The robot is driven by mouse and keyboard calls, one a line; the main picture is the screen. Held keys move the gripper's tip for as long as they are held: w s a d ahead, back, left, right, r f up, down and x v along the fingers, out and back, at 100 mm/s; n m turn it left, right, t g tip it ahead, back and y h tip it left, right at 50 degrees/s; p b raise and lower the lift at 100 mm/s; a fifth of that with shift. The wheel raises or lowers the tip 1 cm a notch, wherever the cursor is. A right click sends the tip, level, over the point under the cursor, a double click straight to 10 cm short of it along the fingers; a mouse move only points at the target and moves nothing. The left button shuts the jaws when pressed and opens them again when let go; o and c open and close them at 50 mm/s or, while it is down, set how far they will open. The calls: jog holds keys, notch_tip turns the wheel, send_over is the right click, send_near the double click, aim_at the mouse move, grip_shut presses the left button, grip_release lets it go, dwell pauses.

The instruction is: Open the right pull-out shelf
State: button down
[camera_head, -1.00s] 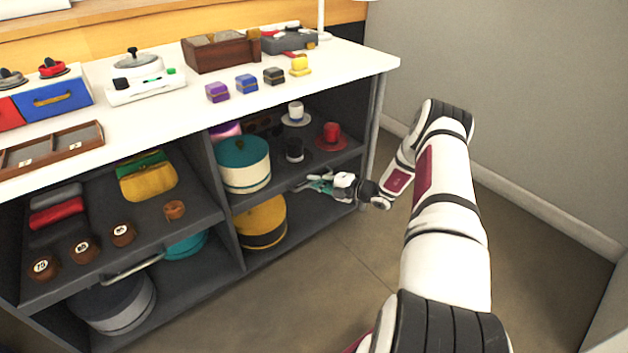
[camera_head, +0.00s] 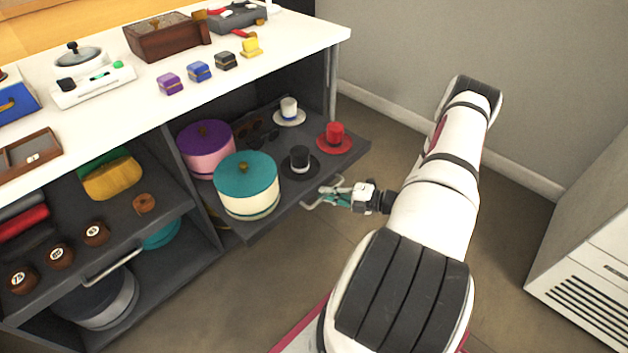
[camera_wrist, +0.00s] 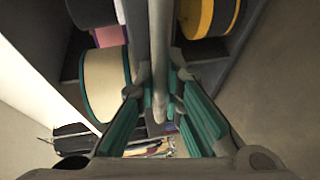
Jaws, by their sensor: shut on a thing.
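The right pull-out shelf (camera_head: 282,213) is a dark grey board that sticks out well past the front of the cabinet. It carries a teal-topped round box, a purple-topped round box and several small hats. Its metal bar handle (camera_head: 312,206) is on the front edge. My gripper (camera_head: 335,194) is at this handle, shut on it. In the wrist view the handle (camera_wrist: 158,60) runs as a grey bar between the teal finger pads of my gripper (camera_wrist: 160,110).
The left pull-out shelf (camera_head: 165,217) also sticks out and has its own handle (camera_head: 112,266). The white counter (camera_head: 125,112) holds small boxes and trays. A white vented unit (camera_head: 590,260) stands at the right. Floor in front of the right shelf is clear.

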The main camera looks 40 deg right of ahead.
jog(key=shift+s+d, duration=0.1)
jog(key=shift+s, duration=1.55)
jog(key=c, duration=2)
grip_release()
jog(key=shift+o, duration=0.2)
jog(key=v, duration=1.2)
